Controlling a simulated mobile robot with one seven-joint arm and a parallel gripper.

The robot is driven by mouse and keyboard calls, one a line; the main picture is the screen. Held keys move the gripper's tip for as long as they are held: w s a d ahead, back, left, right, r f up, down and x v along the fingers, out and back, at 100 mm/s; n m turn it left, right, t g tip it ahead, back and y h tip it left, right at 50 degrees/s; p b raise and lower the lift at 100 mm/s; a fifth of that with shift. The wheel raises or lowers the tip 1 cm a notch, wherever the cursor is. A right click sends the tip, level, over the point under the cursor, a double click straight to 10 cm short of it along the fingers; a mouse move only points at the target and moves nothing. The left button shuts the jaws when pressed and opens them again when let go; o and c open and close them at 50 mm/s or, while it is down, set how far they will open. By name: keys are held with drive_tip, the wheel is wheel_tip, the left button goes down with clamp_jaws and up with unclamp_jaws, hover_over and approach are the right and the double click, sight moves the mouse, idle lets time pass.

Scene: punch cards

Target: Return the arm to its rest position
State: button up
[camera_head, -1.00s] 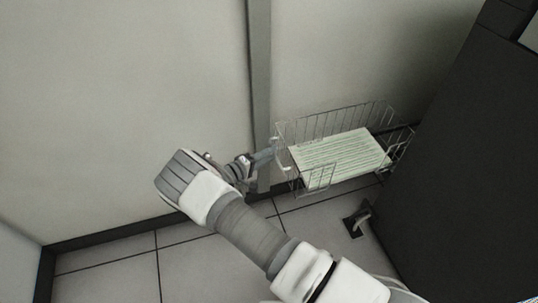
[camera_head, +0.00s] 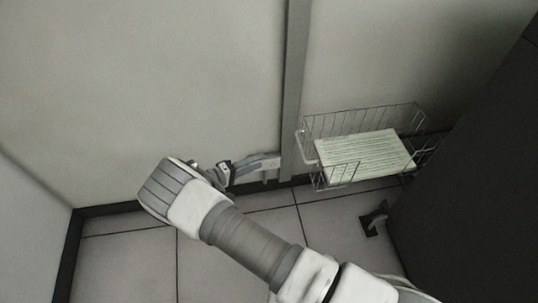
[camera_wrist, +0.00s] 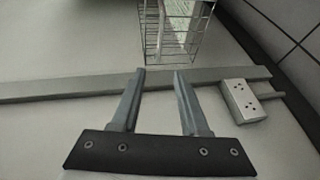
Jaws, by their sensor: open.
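My gripper (camera_head: 268,163) is at the end of my arm, left of the wire basket (camera_head: 312,128) and apart from it in the head view. The wrist view shows my gripper (camera_wrist: 160,75) with its two fingers spread and nothing between them. The basket (camera_wrist: 150,35) appears beyond the fingertips at the top of that view. A stack of pale green printed cards or paper (camera_head: 365,155) lies in the basket.
A vertical grey strip (camera_head: 293,80) runs up the pale wall (camera_head: 150,80) beside the basket. A dark cabinet (camera_head: 480,190) stands on the right. A white socket box (camera_wrist: 240,100) is on the wall. Tiled floor (camera_head: 130,260) is open at lower left.

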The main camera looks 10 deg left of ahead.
drive_tip(key=shift+s+a+r, duration=0.1)
drive_tip(key=shift+s+a, duration=0.4)
drive_tip(key=d+r+m+g+y, duration=0.3)
drive_tip(key=d+r+g, duration=0.2)
drive_tip(key=d+r, duration=0.65)
drive_tip(key=d+r+m+g+y, duration=0.25)
drive_tip(key=d+r+g, duration=0.4)
drive_tip(key=r, duration=0.85)
drive_tip(key=s+d+r+m+t+y, duration=0.1)
drive_tip(key=s+d+r+t+y, duration=0.1)
drive_tip(key=s+d+r, duration=0.35)
drive_tip(key=s+d+r+m+t+y, duration=0.1)
drive_tip(key=s+d+r+t+y, duration=0.15)
drive_tip(key=s, duration=0.55)
drive_tip(key=s+d+r+m+t+y, duration=0.1)
drive_tip(key=s+d+r, duration=0.4)
drive_tip(key=s, duration=0.1)
wheel_tip(320, 180, up, 21)
drive_tip(key=p, duration=2.1)
drive_tip(key=shift+s+a+f, duration=0.15)
drive_tip(key=shift+a, duration=0.05)
